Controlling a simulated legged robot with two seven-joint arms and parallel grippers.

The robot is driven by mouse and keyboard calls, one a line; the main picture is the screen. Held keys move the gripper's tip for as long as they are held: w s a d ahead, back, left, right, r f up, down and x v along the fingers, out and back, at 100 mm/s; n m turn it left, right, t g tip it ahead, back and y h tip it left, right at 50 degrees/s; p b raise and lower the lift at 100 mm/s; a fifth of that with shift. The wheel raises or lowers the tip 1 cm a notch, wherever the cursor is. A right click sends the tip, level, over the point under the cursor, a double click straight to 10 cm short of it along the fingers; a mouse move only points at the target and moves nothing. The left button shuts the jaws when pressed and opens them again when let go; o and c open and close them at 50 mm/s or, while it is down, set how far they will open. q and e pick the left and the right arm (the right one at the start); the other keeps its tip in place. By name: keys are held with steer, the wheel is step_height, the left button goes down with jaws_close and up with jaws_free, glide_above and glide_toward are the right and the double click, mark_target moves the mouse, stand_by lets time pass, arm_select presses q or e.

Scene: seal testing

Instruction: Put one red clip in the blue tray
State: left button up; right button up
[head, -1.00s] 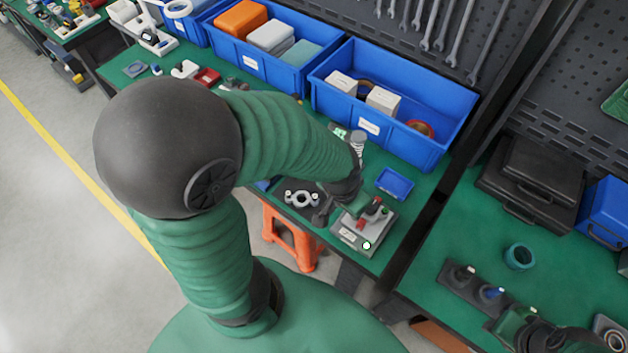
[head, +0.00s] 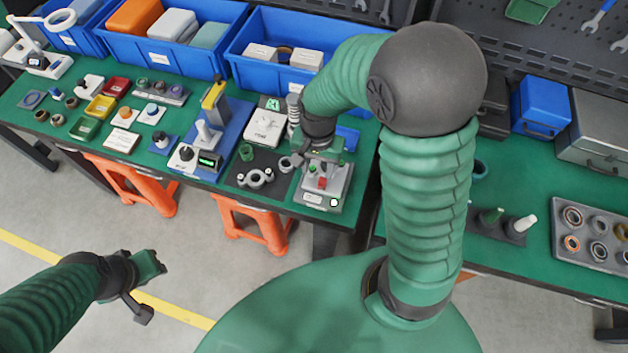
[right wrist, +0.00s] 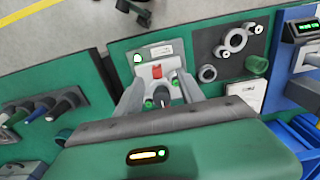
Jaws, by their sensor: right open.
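A small red piece (head: 322,183), which looks like the red clip, sits on the grey fixture (head: 336,190) at the bench's front right corner. In the right wrist view the red piece (right wrist: 157,71) lies on the fixture just beyond the fingertips. My right gripper (head: 322,162) is low over the fixture, with its fingers (right wrist: 160,92) apart on either side of green and dark fixture parts. I see nothing held in it. The small blue tray (head: 347,136) lies behind the fixture, partly hidden by my right arm. My left gripper (head: 157,264) hangs away from the bench at lower left; its jaw gap is unclear.
A dark mat (head: 243,178) with metal rings lies left of the fixture, and a white device (head: 265,124) stands behind it. Large blue bins (head: 270,76) line the back. A second bench (head: 540,262) stands at right. The floor near my left gripper is clear.

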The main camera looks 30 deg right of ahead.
mark_target(322, 182)
steer(key=d+f, duration=0.1)
steer(key=f, duration=0.2)
steer(key=d+f, duration=0.1)
steer(key=f, duration=0.5)
steer(key=shift+w+d+f+b, duration=0.1)
steer(key=shift+d+f+b, duration=0.2)
steer(key=shift+d, duration=0.1)
steer(key=shift+a+f, duration=0.15)
steer(key=shift+a, duration=0.7)
steer(key=shift+c, duration=1)
steer(key=shift+d, duration=0.55)
jaws_close()
steer(key=c, duration=0.6)
jaws_free()
steer(key=shift+a, duration=0.2)
jaws_close()
arm_select(q)
steer(key=shift+w+d+f, duration=0.1)
steer(key=shift+d+f, duration=0.05)
steer(key=shift+d, duration=0.35)
steer(key=shift+w+d+f, duration=0.1)
steer(key=shift+d, duration=0.4)
